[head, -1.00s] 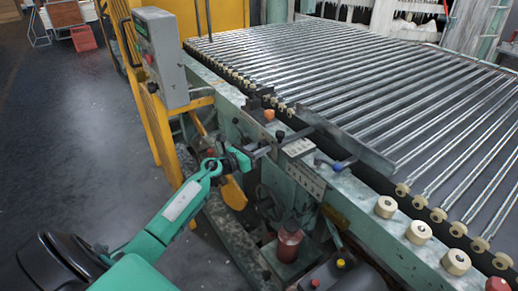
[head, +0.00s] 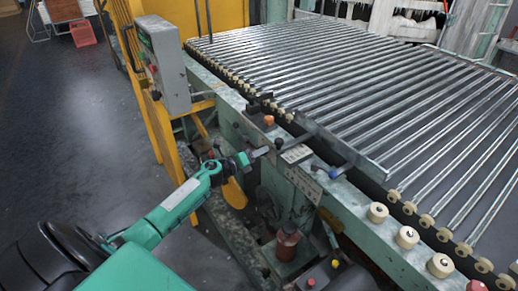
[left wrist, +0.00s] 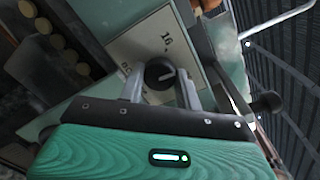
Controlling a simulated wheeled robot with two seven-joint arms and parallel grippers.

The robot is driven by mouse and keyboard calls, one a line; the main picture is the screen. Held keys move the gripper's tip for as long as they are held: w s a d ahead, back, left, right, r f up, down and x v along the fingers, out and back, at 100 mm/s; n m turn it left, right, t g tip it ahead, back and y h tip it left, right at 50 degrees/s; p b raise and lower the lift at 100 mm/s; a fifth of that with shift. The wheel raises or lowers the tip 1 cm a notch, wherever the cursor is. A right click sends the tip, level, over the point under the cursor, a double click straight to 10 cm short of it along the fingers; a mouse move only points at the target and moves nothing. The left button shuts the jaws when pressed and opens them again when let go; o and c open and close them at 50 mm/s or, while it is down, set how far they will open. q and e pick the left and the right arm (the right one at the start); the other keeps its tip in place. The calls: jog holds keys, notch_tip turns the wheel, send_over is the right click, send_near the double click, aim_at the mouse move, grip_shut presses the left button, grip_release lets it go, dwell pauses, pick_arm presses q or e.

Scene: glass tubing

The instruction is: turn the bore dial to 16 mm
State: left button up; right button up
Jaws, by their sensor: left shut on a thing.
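The bore dial (left wrist: 160,73) is a black round knob with a pale pointer line, seen in the left wrist view. In the head view my left gripper (head: 264,152) reaches the machine's front rail beside the dark knob (head: 279,143). My right gripper is not in view.
A green machine frame (head: 350,203) carries a bed of shiny rollers (head: 330,80). An orange button (head: 269,120) and a blue-ended lever (head: 334,172) stand near the dial. A grey control box (head: 165,65) and yellow guard posts are at the left.

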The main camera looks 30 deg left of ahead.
pick_arm(q)
jog(key=shift+a+n+h+p, duration=0.1)
jog(key=shift+n+h+p, duration=0.3)
jog(key=shift+n+p, duration=3.1)
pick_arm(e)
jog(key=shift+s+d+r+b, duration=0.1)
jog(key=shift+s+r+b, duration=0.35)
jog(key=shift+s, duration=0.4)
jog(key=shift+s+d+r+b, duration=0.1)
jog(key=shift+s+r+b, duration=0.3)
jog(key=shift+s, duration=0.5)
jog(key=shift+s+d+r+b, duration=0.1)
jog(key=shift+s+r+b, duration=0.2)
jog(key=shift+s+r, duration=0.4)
pick_arm(q)
jog(key=shift+n, duration=1.2)
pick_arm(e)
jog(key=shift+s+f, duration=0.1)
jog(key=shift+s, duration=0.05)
pick_arm(q)
jog(key=o, duration=1)
jog(key=shift+g, duration=0.3)
jog(key=shift+c, duration=0.2)
jog(key=shift+s, duration=0.15)
